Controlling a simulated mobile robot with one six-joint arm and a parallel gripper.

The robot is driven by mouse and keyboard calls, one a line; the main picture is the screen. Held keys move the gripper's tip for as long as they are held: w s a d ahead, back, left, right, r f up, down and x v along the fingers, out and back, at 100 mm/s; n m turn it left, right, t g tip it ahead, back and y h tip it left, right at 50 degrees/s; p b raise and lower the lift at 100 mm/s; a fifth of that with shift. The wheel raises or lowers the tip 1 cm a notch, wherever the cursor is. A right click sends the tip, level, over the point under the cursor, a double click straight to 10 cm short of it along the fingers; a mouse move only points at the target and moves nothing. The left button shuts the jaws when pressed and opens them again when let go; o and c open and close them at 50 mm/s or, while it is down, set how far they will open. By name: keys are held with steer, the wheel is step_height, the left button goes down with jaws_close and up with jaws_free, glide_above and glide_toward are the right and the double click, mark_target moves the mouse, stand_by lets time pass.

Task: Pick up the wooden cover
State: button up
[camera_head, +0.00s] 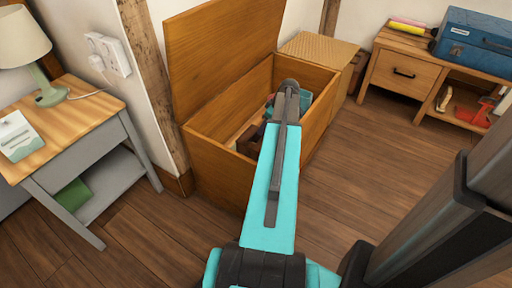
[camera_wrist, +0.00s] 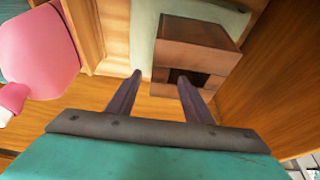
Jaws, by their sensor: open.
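A brown, box-shaped wooden piece, which looks like the wooden cover (camera_wrist: 198,32), lies inside the open wooden chest (camera_head: 213,163). Its near side shows a dark opening. In the head view a dark brown piece (camera_head: 247,139) in the chest seems to be the same thing, partly hidden by my arm. My gripper (camera_wrist: 160,77) is open and empty, pointing down into the chest. Its right finger overlaps the cover's near side in the wrist view; its left finger is to the left of the cover. Whether it touches the cover cannot be told. The head view hides my fingers behind my arm.
The chest's lid (camera_head: 222,50) stands raised at the back. A pink object (camera_wrist: 40,50) is at the left in the wrist view. A side table (camera_head: 85,104) with a lamp stands left, and a low cabinet (camera_head: 405,65) with a blue case stands right. Floor between is clear.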

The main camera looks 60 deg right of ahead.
steer(key=shift+x, duration=1.2)
steer(key=shift+c, duration=0.5)
jaws_close()
